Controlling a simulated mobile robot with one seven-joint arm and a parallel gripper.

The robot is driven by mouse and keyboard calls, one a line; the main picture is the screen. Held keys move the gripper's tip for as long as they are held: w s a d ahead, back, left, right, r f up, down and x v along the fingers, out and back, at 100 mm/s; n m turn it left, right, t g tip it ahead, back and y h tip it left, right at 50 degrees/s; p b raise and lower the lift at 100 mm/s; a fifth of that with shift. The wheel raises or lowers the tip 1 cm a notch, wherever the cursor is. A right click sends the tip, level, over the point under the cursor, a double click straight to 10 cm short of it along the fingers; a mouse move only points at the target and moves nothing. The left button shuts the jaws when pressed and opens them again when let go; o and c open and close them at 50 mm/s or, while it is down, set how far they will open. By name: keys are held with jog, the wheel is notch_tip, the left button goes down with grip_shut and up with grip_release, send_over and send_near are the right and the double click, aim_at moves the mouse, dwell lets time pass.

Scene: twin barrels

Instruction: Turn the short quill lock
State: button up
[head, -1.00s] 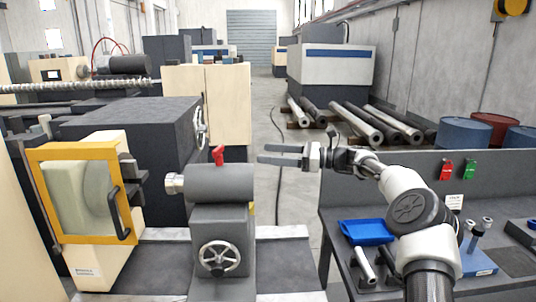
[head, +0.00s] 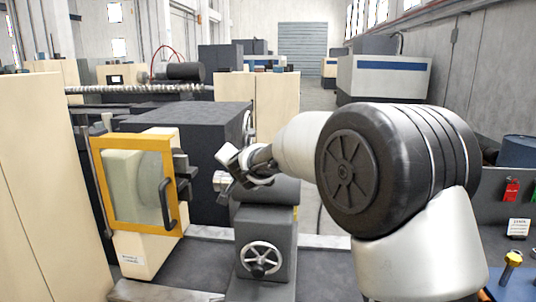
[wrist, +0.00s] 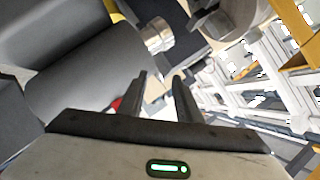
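The grey tailstock (head: 268,225) stands at centre in the head view, with its metal quill (head: 221,181) pointing left. Its barrel fills the left of the wrist view (wrist: 85,80), and the quill tip (wrist: 158,36) shows above my fingers. The quill lock is a red lever on top of the barrel; only a small red piece (wrist: 117,104) shows in the wrist view, just left of my left finger. My arm hides the lever in the head view. My gripper (wrist: 160,82) is open, with nothing visible between the fingers. In the head view it is over the barrel (head: 235,168).
A yellow-framed guard door (head: 140,183) with a black handle stands left of the tailstock. A handwheel (head: 260,259) is on the tailstock's front. A dark grey headstock block (head: 185,150) is behind. A bench (head: 495,205) lies at right.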

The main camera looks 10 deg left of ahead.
jog(key=s+d+r+n+t+h+b, duration=0.2)
jog(key=s+d+r+t+h, duration=0.15)
jog(key=s+h, duration=0.5)
jog(key=shift+t+h, duration=0.45)
jog(key=shift+h, duration=0.2)
jog(key=x, duration=0.6)
jog(key=p+x, duration=0.1)
jog(key=x, duration=0.5)
jog(key=f+p+x, duration=0.1)
jog(key=x, duration=0.5)
jog(key=shift+w+d, duration=0.1)
jog(key=shift+w, duration=0.1)
grip_shut()
jog(key=shift+b, duration=0.3)
